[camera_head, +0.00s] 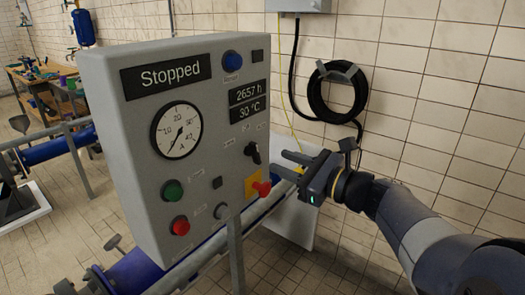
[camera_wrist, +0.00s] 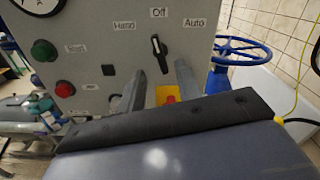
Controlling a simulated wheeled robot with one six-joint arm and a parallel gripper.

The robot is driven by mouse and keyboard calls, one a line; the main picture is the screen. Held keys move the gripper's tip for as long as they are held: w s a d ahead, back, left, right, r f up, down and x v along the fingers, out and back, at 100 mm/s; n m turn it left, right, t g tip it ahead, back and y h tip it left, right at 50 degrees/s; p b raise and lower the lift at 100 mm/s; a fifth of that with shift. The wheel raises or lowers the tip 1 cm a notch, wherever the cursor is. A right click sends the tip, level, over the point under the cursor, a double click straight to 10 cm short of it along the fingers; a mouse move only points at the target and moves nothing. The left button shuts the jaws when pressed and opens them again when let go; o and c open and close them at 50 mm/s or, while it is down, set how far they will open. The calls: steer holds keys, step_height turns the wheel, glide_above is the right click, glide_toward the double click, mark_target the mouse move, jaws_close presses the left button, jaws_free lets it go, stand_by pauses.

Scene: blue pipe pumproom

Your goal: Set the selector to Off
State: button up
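The selector (camera_head: 252,152) is a black knob on the right part of the grey control panel's front. In the wrist view the selector (camera_wrist: 158,48) sits below the labels Hand, Off and Auto, with Off at the top. Its white mark is at the upper end, nearly upright with a slight lean left, roughly toward Off. My gripper (camera_head: 287,164) is in front of the panel, to the right of the selector. Its two fingers (camera_wrist: 160,70) are apart, one on either side of the knob's lower end in the wrist view. No contact is clear.
The control panel (camera_head: 110,150) bears a "Stopped" display (camera_head: 168,75), a gauge (camera_head: 177,130), a green button (camera_head: 172,190), a red button (camera_head: 180,226) and a red emergency knob (camera_head: 262,188) on yellow below the selector. A blue valve wheel (camera_wrist: 238,50) stands at right.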

mark_target(258, 153)
steer(key=p+x, duration=0.1)
steer(key=x, duration=0.6)
steer(key=shift+c, duration=0.3)
jaws_close()
